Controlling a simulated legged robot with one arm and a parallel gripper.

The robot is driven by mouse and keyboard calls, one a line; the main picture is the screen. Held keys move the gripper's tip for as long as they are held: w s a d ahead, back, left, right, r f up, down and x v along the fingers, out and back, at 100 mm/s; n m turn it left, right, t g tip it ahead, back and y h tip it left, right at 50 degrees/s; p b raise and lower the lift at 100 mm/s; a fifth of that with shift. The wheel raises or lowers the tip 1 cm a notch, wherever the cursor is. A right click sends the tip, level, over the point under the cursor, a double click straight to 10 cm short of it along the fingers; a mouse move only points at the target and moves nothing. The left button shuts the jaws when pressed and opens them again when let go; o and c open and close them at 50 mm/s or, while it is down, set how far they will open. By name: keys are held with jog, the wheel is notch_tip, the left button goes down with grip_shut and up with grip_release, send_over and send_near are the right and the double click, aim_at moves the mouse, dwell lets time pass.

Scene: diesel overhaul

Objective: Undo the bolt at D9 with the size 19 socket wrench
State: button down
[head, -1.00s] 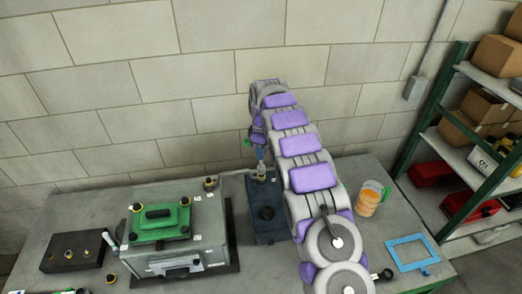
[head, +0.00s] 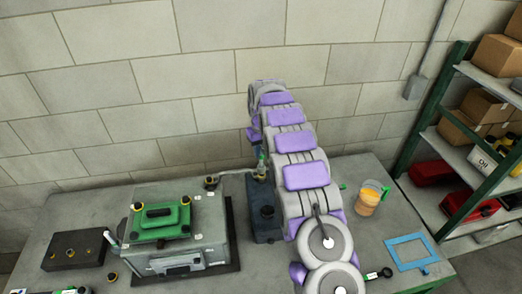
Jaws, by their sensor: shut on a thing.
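My gripper (head: 261,164) is at the far end of my arm, low over the dark blue-grey block (head: 265,225) in the middle of the bench. It is small and partly hidden by my arm. It is shut on a slim tool with a green part, seemingly the socket wrench; its size mark is not readable. The tool is close to the block's top, where a grey pipe (head: 237,171) ends. Contact with a bolt cannot be made out. The D9 label is not readable, and the bolt there is not distinguishable.
A grey engine housing (head: 205,240) with a green cover (head: 160,218) stands left of the block. A dark box (head: 75,250) is at far left. An orange-filled jar (head: 369,200), a black-ended tool (head: 380,274) and a blue frame (head: 408,252) lie at right. Shelving (head: 470,195) stands beyond.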

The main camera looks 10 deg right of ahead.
jog(key=m, duration=0.4)
jog(key=shift+m, duration=0.3)
jog(key=m, duration=0.4)
jog(key=shift+d, duration=0.1)
dwell(0.4)
